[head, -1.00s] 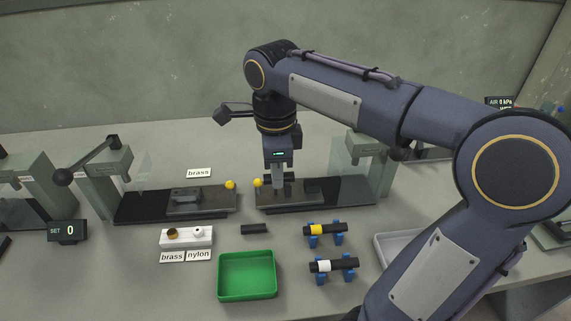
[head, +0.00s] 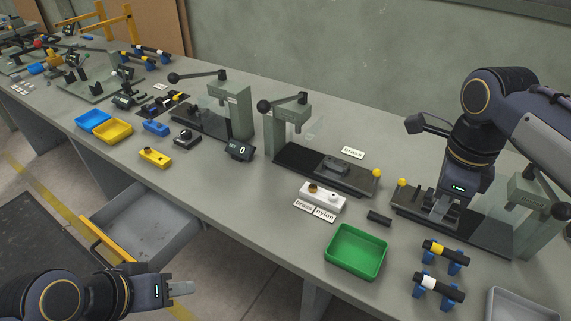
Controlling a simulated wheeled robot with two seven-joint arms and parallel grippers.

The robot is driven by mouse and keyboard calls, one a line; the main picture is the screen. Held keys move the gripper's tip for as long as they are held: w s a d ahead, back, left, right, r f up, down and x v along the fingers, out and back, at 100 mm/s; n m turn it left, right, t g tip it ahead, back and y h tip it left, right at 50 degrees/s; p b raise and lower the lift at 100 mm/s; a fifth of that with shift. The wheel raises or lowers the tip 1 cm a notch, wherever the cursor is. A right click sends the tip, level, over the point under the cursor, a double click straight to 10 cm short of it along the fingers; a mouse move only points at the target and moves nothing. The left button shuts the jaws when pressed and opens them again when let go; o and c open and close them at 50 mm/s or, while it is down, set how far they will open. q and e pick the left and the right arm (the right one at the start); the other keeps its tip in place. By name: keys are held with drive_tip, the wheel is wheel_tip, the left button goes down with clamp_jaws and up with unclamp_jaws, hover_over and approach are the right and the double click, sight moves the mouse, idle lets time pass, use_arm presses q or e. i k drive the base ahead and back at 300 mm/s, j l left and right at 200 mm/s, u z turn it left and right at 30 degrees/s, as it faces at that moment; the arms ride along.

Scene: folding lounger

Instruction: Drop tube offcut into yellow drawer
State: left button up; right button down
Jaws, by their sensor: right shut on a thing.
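My right gripper (head: 440,211) is down at the right-hand black base, shut on what looks like a small grey block there, largely hidden by the fingers.
A green tray (head: 357,252) and black tubes on blue stands (head: 438,285) are near the front edge. A white block (head: 322,197) and lever presses (head: 286,125) stand behind. Blue (head: 93,119) and yellow (head: 113,131) bins are further left.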

sight(167, 220)
drive_tip(key=j+z, duration=0.4)
drive_tip(key=j, duration=1.25)
drive_tip(key=i+j+z, duration=0.1)
drive_tip(key=j+z, duration=0.15)
drive_tip(key=j, duration=0.8)
drive_tip(key=j+z, duration=0.2)
drive_tip(key=j, duration=0.8)
drive_tip(key=k+j+z, duration=0.1)
drive_tip(key=j+z, duration=0.15)
drive_tip(key=j, duration=0.75)
